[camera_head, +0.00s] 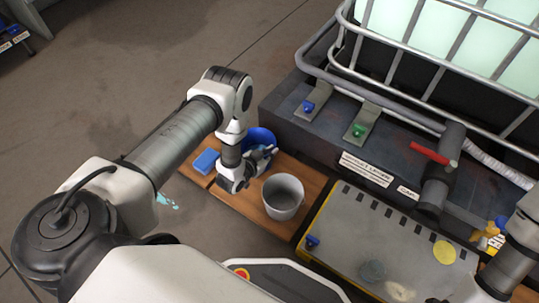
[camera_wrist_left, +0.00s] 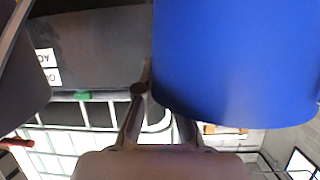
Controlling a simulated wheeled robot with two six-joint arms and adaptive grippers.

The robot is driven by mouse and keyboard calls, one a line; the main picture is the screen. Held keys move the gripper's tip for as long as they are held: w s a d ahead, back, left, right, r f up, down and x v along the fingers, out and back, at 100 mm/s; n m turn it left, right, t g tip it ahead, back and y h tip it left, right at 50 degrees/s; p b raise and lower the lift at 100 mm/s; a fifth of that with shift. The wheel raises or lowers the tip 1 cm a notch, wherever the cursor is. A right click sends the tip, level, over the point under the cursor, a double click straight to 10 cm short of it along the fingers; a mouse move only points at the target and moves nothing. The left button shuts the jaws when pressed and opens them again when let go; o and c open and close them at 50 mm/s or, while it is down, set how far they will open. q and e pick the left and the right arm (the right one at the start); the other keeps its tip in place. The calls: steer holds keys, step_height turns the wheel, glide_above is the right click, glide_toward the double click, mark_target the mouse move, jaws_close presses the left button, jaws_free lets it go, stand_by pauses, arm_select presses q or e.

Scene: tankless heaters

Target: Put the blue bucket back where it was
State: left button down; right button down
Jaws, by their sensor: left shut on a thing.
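The blue bucket (camera_head: 259,136) is above or at the far edge of the wooden board, partly hidden behind my left gripper (camera_head: 262,156). In the left wrist view the bucket (camera_wrist_left: 235,60) fills the upper right, close to the fingers. My left gripper (camera_wrist_left: 158,118) is shut on the bucket, seemingly at its rim; the exact contact is hard to see. I cannot tell whether the bucket touches the board.
A grey bucket (camera_head: 283,196) stands on the wooden board (camera_head: 237,203), close right of my left gripper. A blue sponge-like block (camera_head: 206,161) lies at the board's left end. A caged tank (camera_head: 440,60) on a dark base (camera_head: 320,125) stands behind. Open floor lies left.

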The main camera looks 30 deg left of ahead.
arm_select(q)
steer(key=shift+f, duration=0.9)
steer(key=shift+r, duration=0.15)
arm_select(e)
steer(key=shift+f, duration=0.4)
arm_select(q)
steer(key=c, duration=1.7)
jaws_free()
steer(key=o, duration=0.4)
steer(key=shift+o, duration=0.2)
arm_select(e)
steer(key=shift+f, duration=0.1)
